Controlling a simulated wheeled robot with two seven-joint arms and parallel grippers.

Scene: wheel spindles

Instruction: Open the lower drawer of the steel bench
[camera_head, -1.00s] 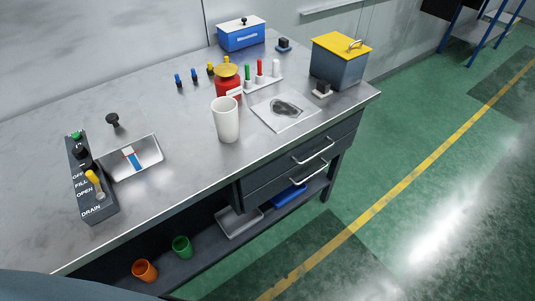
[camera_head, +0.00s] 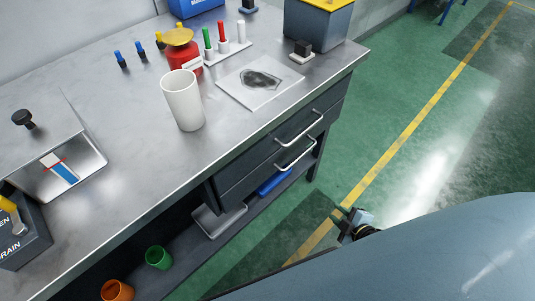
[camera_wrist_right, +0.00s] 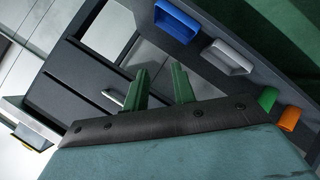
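The steel bench (camera_head: 110,90) has two dark drawers under the right end of its top. The lower drawer (camera_head: 241,188) is closed, with a pale bar handle (camera_head: 296,154); the upper drawer's handle (camera_head: 301,127) is above it. My right gripper (camera_head: 352,224) is over the floor, to the right of and below the drawers in the head view, apart from the handles. In the right wrist view its two green fingers (camera_wrist_right: 160,83) are spread with nothing between them. Dark drawer fronts (camera_wrist_right: 82,72) show beyond them, with part of a handle near the left finger. My left gripper is out of view.
The lower shelf holds a blue tray (camera_head: 274,182), a grey tray (camera_head: 217,219), a green cup (camera_head: 159,257) and an orange cup (camera_head: 117,291). A white cup (camera_head: 184,101) stands on the bench above the drawers. Green floor lies clear to the right.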

